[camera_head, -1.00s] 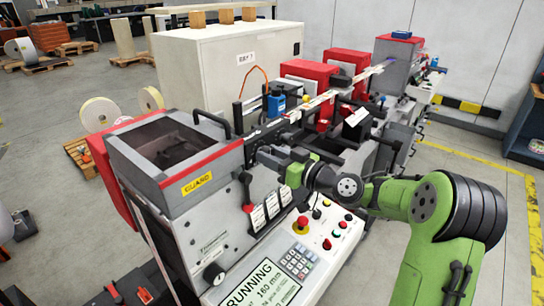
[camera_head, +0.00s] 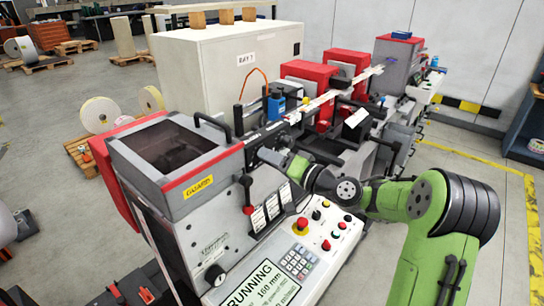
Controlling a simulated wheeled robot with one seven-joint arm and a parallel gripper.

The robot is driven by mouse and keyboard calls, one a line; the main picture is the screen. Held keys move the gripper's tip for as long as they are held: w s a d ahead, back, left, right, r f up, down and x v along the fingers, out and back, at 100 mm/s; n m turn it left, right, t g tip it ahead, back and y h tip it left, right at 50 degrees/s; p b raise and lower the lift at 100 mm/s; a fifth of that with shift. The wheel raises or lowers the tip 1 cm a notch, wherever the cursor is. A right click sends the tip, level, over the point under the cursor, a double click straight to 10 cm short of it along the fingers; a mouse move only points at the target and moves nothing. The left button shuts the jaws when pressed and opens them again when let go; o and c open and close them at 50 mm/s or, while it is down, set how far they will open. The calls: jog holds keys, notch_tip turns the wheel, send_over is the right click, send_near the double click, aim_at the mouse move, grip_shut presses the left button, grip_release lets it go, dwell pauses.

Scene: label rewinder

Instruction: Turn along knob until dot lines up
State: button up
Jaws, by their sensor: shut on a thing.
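The label rewinder (camera_head: 205,235) stands in the middle of the view with its grey front panel towards me. My green arm reaches in from the right. My gripper (camera_head: 263,154) is at the machine's face, just right of the yellow GUARD label, and is shut on what seems to be the along knob. The knob is hidden behind the jaws and too small to make out. The dot and its mark cannot be seen.
A black lever with a red knob (camera_head: 247,180) stands just left of and below my gripper. White tags (camera_head: 271,208) hang below it. The control panel (camera_head: 285,268) has a screen reading RUNNING, 160 mm, and several buttons.

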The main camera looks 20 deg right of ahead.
jog(key=shift+m, duration=0.6)
jog(key=o, duration=1)
jog(key=shift+o, duration=0.2)
jog(key=b+v, duration=0.2)
jog(key=v, duration=1.3)
jog(key=shift+s+d, duration=0.2)
jog(key=shift+s, duration=0.15)
